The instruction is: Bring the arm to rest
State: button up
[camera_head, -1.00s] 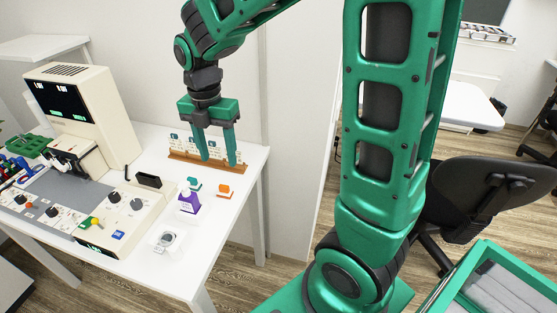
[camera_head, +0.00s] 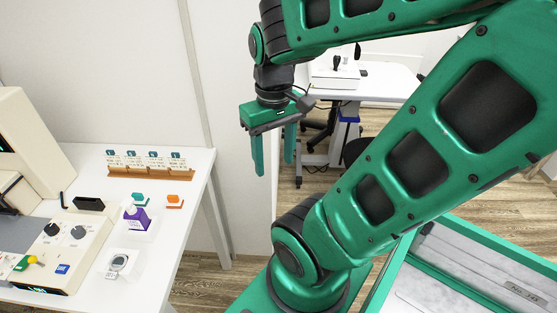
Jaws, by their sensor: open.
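My gripper (camera_head: 274,165) hangs from my green arm near the middle of the head view, fingers pointing down. Its two green fingers are apart and nothing is between them. It is to the right of the white table (camera_head: 190,205), in front of the pale wall and a wall edge. My arm rises from its base at the lower middle toward the upper right, then bends back left to the gripper.
A green-edged tray (camera_head: 440,268) is at lower right. A second white table (camera_head: 385,82) stands behind.

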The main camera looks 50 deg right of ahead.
jog(key=s+m, duration=0.2)
jog(key=shift+d+f+m, duration=0.2)
jog(key=shift+d+m, duration=0.05)
jog(key=shift+m, duration=0.05)
jog(key=shift+w+f, duration=0.25)
jog(key=shift+w, duration=0.35)
